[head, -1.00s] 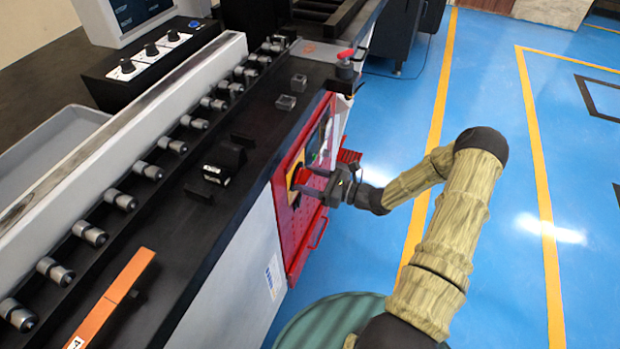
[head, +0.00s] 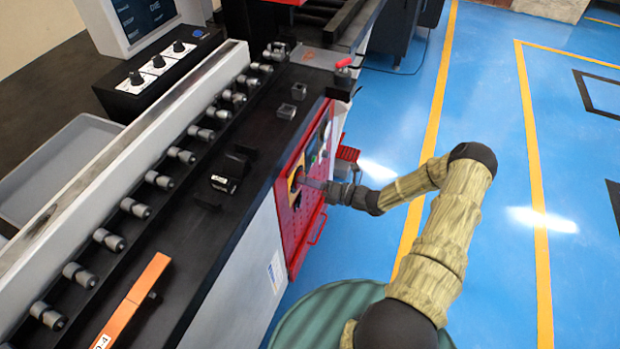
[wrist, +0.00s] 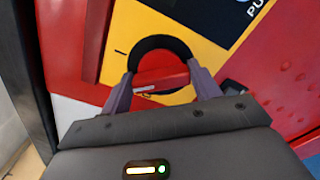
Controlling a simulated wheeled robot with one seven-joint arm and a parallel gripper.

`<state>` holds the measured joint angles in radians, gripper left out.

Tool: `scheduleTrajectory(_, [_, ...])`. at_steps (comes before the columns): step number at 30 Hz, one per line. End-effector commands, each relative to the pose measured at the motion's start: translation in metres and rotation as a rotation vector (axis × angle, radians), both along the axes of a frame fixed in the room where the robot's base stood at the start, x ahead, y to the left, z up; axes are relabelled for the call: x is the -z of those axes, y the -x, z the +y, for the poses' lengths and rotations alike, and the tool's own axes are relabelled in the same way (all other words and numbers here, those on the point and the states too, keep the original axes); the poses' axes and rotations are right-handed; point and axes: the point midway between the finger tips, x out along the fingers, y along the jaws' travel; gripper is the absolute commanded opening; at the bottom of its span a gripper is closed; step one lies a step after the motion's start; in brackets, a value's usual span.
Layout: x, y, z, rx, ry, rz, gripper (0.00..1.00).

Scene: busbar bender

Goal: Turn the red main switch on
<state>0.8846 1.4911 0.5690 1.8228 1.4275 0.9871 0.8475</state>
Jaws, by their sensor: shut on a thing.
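The red main switch (wrist: 160,72) sits in a black ring on a yellow plate (wrist: 118,42) in the wrist view. My gripper (wrist: 160,88) is shut on the red switch handle, with one finger on each side of it. In the head view my gripper (head: 318,184) reaches from the right to the red panel (head: 310,222) on the machine's side. There the switch is mostly hidden by the gripper, with part of its dark ring (head: 295,178) showing.
The black machine bed (head: 225,235) carries a row of grey rollers and an orange bar (head: 132,300). A control box (head: 158,68) with several knobs stands at the back left. Blue floor is clear at the right.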

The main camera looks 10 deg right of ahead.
Motion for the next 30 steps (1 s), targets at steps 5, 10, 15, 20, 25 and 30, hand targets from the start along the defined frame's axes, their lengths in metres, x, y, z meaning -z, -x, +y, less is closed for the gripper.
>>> scheduleTrajectory(5, [-0.0003,-0.0004,-0.001,0.002,-0.097,0.135,0.39])
scheduleTrajectory(10, [0.0008,-0.0009,-0.0015,0.003,-0.19,0.265,0.39])
scheduleTrajectory(15, [0.002,-0.0008,-0.0014,0.003,-0.275,0.382,0.39])
scheduleTrajectory(20, [0.0029,-0.0008,-0.0015,0.003,-0.338,0.469,0.39])
scheduleTrajectory(25, [0.0035,-0.0008,-0.0016,0.003,-0.379,0.525,0.39])
scheduleTrajectory(30, [0.0038,-0.0009,-0.0016,0.003,-0.398,0.551,0.39])
